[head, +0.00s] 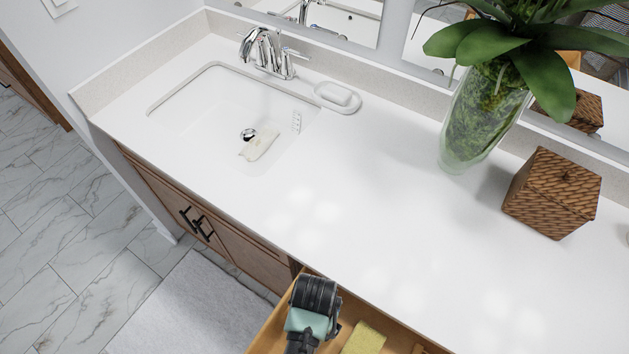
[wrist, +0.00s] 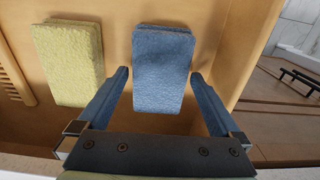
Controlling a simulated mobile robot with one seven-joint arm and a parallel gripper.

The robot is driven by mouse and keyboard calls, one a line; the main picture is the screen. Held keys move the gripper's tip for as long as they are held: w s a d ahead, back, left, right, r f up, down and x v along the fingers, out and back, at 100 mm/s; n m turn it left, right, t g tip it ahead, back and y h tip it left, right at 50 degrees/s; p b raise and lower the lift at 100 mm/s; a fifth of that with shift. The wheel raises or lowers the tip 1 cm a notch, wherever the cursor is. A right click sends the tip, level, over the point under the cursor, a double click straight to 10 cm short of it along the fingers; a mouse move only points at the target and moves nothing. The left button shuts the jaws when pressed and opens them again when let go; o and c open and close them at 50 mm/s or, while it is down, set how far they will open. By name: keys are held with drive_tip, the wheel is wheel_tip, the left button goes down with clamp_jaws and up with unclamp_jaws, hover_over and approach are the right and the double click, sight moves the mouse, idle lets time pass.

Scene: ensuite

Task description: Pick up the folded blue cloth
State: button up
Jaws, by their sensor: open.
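The folded blue cloth (wrist: 161,68) lies in an open wooden drawer, seen in the wrist view. It is a thick, rectangular stack, with its near end between the two fingers of my gripper (wrist: 160,85). My gripper is open, one finger on each side of the cloth, with a gap on both sides. In the head view my gripper is over the drawer at the bottom, its fingers hidden by my wrist (head: 314,300). The blue cloth is hidden there too.
A folded yellow cloth (wrist: 70,62) lies left of the blue one in the drawer (wrist: 118,118); it also shows in the head view (head: 364,338). The drawer's side wall is close on the right. Above are the white counter (head: 350,215), sink, plant vase and woven box (head: 553,194).

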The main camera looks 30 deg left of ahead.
drive_tip(key=c, duration=1.1)
drive_tip(key=shift+r, duration=0.1)
drive_tip(key=shift+c, duration=0.2)
